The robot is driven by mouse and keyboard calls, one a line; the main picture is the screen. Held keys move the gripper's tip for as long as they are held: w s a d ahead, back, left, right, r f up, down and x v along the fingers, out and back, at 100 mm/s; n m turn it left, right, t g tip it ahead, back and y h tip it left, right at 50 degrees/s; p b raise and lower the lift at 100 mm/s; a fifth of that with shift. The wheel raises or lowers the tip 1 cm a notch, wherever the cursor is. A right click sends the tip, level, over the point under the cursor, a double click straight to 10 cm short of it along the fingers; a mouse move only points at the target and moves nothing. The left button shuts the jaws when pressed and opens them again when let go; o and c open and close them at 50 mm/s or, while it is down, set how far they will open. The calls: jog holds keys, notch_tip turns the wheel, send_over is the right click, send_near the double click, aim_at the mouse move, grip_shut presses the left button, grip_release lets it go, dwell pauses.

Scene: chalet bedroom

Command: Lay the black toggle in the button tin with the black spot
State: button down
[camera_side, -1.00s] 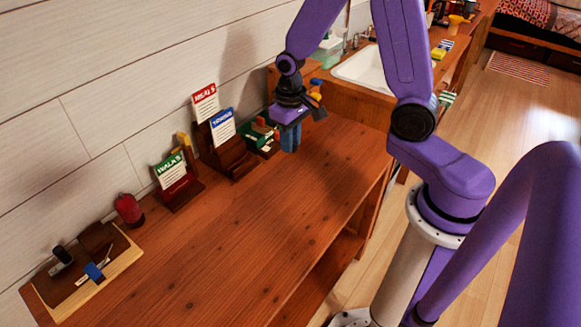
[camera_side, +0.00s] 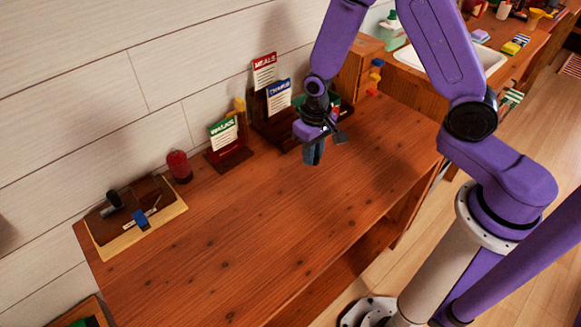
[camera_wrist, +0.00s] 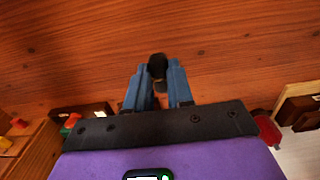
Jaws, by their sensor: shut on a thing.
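My gripper (camera_side: 314,152) hangs above the wooden bench top, to the right of the card holders' front. In the wrist view its blue fingers (camera_wrist: 157,82) are shut on a small black piece, which looks like the black toggle (camera_wrist: 157,66). The toggle sticks out between the fingertips with bare wood beyond it. In the side view the toggle is too small to make out. I cannot make out a button tin with a black spot in either view.
Card holders (camera_side: 231,157) stand along the wall, with a red jar (camera_side: 179,167) left of them. A wooden board (camera_side: 108,252) with dark and blue items lies at the left end. The bench's middle (camera_side: 260,235) is clear. A sink (camera_side: 490,62) is at the back right.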

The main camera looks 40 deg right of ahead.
send_over(290, 176)
jog(key=f, duration=0.6)
jog(key=shift+s+f, duration=0.2)
jog(key=shift+w+f, duration=0.2)
jog(key=shift+f, duration=1.45)
jog(key=shift+f, duration=0.2)
jog(key=c, duration=1)
grip_release()
jog(key=shift+r, duration=0.1)
